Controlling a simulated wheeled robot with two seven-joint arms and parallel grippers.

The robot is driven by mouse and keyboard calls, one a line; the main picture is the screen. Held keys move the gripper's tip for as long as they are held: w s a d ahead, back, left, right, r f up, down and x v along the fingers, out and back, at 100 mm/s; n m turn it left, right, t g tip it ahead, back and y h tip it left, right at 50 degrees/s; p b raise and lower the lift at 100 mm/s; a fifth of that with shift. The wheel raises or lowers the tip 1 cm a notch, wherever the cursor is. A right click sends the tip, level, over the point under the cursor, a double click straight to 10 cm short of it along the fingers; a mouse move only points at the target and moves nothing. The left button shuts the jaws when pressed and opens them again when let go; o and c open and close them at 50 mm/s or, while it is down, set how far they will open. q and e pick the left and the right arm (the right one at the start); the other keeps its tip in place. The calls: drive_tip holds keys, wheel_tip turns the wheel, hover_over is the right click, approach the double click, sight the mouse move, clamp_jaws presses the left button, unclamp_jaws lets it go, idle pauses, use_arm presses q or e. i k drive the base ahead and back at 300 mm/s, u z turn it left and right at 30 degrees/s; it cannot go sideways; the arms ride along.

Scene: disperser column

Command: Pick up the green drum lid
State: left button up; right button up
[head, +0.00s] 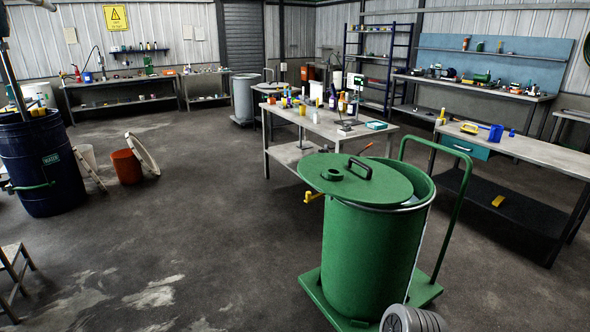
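The green drum lid (385,184) is a round disc with a black handle (365,167) and a short round collar with a hole (332,174) on top. It rests on the green drum (368,250), shifted to the left, so its left edge hangs past the rim and a crescent of the drum's opening shows at the right. The drum stands on a green trolley (310,290) with a tall push bar (462,190). A yellow tap (313,197) sticks out on the drum's left. Neither of my grippers is in the head view.
A workbench with bottles (310,122) stands right behind the drum. Another bench (530,152) is at the right. A dark blue drum (40,165) and orange bucket (127,167) stand left. The floor between is clear.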

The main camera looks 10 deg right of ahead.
sight(348, 178)
drive_tip(key=u, duration=0.55)
drive_tip(key=i, duration=1.25)
drive_tip(key=z, duration=0.05)
